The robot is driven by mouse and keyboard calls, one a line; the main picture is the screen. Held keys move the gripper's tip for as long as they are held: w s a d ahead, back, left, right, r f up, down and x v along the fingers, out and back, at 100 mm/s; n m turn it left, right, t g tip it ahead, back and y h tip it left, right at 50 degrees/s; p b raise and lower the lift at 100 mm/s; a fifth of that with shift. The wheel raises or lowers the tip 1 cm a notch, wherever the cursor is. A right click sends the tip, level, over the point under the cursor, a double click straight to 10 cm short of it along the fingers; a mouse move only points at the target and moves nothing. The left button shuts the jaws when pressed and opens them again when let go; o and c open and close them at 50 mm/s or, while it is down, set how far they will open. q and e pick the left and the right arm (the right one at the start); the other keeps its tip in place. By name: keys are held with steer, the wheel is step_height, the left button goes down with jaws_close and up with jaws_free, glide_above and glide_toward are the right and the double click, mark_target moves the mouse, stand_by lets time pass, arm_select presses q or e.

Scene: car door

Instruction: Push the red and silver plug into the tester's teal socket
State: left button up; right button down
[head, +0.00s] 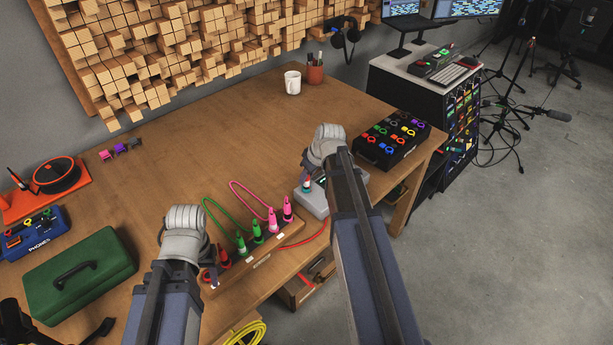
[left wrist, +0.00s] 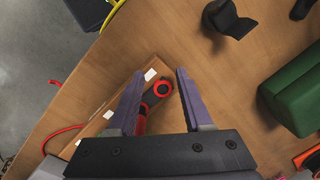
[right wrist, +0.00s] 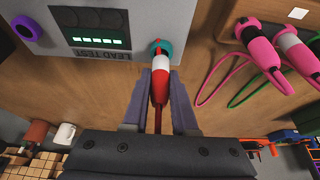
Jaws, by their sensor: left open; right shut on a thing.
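The tester is a grey box (right wrist: 110,30) marked LEAD TEST with a row of lit green bars; it also shows in the head view (head: 313,203). Its teal socket (right wrist: 160,47) faces the red and silver plug (right wrist: 160,83). My right gripper (right wrist: 159,75) is shut on the plug's red body. The plug's silver end lines up with the socket and meets it; I cannot tell how deep it sits. My left gripper (left wrist: 155,72) is open and empty above the wooden rack's end, with a red-ringed socket (left wrist: 160,87) showing between its fingers.
The wooden rack (head: 262,250) holds several green and pink plugs with looped leads. A red lead (head: 300,242) runs beside the tester. A green toolbox (head: 80,275) stands at left and a black socket case (head: 392,138) at right. The table's middle is clear.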

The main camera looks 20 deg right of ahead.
arm_select(q)
steer(key=shift+f+b, duration=0.65)
arm_select(e)
steer(key=shift+f, duration=0.7)
steer(key=c, duration=0.6)
jaws_free()
steer(key=shift+r, duration=0.1)
arm_select(q)
steer(key=shift+r, duration=0.15)
arm_select(e)
steer(key=shift+r, duration=0.1)
arm_select(q)
step_height(320, 180, up, 7)
steer(key=p, duration=0.7)
arm_select(e)
steer(key=v, duration=0.7)
steer(key=shift+s+d+r, duration=0.1)
steer(key=shift+s+r, duration=0.1)
steer(key=shift+r, duration=0.05)
